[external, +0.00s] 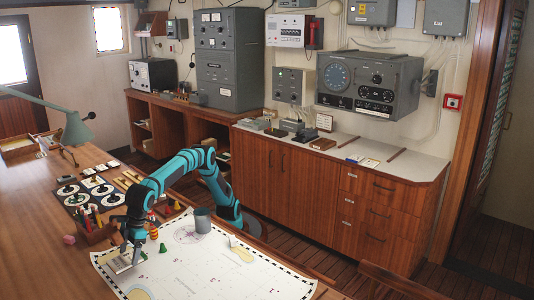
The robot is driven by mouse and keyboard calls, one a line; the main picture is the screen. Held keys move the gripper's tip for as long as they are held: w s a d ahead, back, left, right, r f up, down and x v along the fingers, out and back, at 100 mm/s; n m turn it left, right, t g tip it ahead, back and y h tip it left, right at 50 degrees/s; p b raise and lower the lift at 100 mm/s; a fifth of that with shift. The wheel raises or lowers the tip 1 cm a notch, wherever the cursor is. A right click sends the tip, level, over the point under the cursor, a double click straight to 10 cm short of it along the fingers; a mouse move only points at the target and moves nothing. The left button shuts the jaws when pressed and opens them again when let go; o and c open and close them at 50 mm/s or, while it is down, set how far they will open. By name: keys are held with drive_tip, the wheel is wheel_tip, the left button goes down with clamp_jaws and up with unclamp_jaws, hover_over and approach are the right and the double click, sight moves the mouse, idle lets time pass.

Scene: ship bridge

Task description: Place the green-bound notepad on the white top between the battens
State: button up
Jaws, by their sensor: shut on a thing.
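My teal arm reaches down over the wooden table at the lower left. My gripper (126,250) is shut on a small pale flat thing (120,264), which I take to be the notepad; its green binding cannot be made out. It is at or just above the chart's left end; the gap is too small to judge. The white top (428,167) covers the long wooden cabinet along the back wall, far to the right of my gripper. Two brown battens, a left one (347,142) and a right one (396,155), lie on it. Small blue and pale flat items (370,162) lie between them.
The chart (200,270) holds a grey cup (202,220) and small green pieces. A pen box (95,235), round dials and a green lamp (76,128) stand left. Boxes and a brown block (323,144) occupy the white top's left part. Floor separates table and cabinet.

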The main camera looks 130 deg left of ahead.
drive_tip(key=shift+f, duration=2)
drive_tip(key=o, duration=1.2)
drive_tip(key=v, duration=1.2)
drive_tip(key=shift+r, duration=0.1)
